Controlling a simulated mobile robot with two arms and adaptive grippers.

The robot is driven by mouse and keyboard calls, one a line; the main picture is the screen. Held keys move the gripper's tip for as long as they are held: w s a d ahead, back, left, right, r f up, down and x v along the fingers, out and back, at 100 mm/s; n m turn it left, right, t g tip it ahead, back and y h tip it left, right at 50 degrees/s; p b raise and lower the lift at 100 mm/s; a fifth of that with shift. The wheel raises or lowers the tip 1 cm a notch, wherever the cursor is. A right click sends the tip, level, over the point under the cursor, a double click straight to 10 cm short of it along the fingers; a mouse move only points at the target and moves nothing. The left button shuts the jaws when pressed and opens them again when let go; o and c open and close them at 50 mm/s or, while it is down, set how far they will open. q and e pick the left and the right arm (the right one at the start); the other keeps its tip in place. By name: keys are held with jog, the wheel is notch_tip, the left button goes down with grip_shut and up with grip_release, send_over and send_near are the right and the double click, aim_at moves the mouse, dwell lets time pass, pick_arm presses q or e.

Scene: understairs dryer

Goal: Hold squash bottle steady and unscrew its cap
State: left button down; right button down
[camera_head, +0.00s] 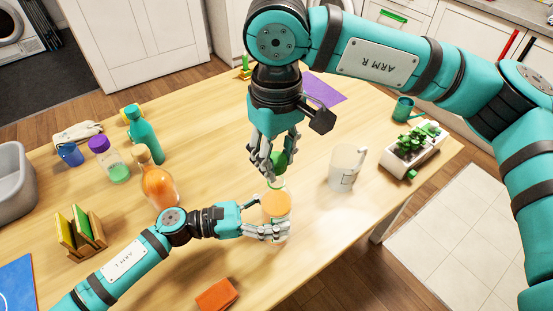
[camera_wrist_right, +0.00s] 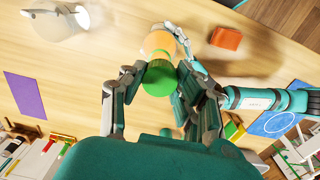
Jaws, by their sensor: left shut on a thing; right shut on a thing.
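The squash bottle (camera_head: 276,204), with orange contents, stands upright on the table near the middle. My left gripper (camera_head: 276,231) is shut around its body from the left. My right gripper (camera_head: 268,170) comes from above and is shut on the green cap (camera_head: 279,161), over the bottle's top. In the right wrist view the green cap (camera_wrist_right: 158,78) sits between the fingers of my right gripper (camera_wrist_right: 160,85), with the orange bottle (camera_wrist_right: 158,42) beyond it. The fingers hide part of the cap and neck, so I cannot tell whether the cap still touches the bottle.
A clear jug (camera_head: 345,168) and a planter (camera_head: 412,152) stand to the right. Another orange bottle (camera_head: 158,186), a teal bottle (camera_head: 145,136) and a purple-lidded jar (camera_head: 109,160) stand left.

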notch_tip(320, 180, up, 3)
jog(key=shift+f, duration=0.1)
pick_arm(q)
jog(key=shift+c, duration=1.2)
grip_release()
